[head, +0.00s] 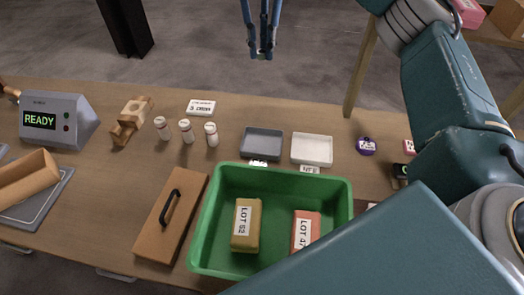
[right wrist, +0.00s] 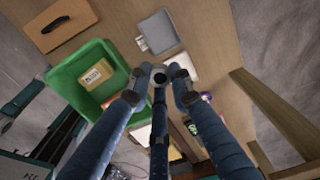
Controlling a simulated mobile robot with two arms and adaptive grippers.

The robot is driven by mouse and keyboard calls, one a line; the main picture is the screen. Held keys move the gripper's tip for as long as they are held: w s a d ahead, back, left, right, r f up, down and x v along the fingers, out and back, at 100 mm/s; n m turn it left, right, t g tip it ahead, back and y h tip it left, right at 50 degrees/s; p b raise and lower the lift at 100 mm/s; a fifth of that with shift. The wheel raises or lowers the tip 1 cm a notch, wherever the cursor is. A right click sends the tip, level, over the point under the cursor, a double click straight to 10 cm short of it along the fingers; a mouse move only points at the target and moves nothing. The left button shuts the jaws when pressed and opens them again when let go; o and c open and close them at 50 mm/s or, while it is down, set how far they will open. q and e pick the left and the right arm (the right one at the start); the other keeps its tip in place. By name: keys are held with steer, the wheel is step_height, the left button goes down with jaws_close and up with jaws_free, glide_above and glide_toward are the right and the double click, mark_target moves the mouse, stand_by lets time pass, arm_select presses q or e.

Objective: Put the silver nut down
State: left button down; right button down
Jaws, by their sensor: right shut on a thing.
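My right gripper (head: 261,55) hangs fingers down at the top of the head view, beyond the table's far edge in the picture. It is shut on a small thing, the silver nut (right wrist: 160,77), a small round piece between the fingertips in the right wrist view. In the head view the nut is too small to make out. A dark grey tray (head: 262,142) and a white tray (head: 311,150) lie side by side on the table, both seemingly empty, with small labels at their near edges. My left gripper is not in view.
A green bin (head: 275,176) holds a tan LOT 52 block (head: 246,225) and a reddish block (head: 305,231). A brown lid with a black handle (head: 171,208) lies left of it. White bottles (head: 186,131), a READY box (head: 58,121) and a purple item (head: 366,146) stand around.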

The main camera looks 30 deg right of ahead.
steer(key=b, duration=1)
glide_above(262, 145)
step_height(262, 145, down, 11)
step_height(262, 145, down, 17)
steer(key=shift+f+p, duration=0.1)
steer(key=shift+p, duration=0.45)
step_height(262, 145, down, 4)
steer(key=shift+p, duration=0.35)
steer(key=shift+d, duration=0.1)
steer(key=shift+f, duration=0.2)
steer(key=c, duration=1.6)
jaws_free()
steer(key=shift+o, duration=0.2)
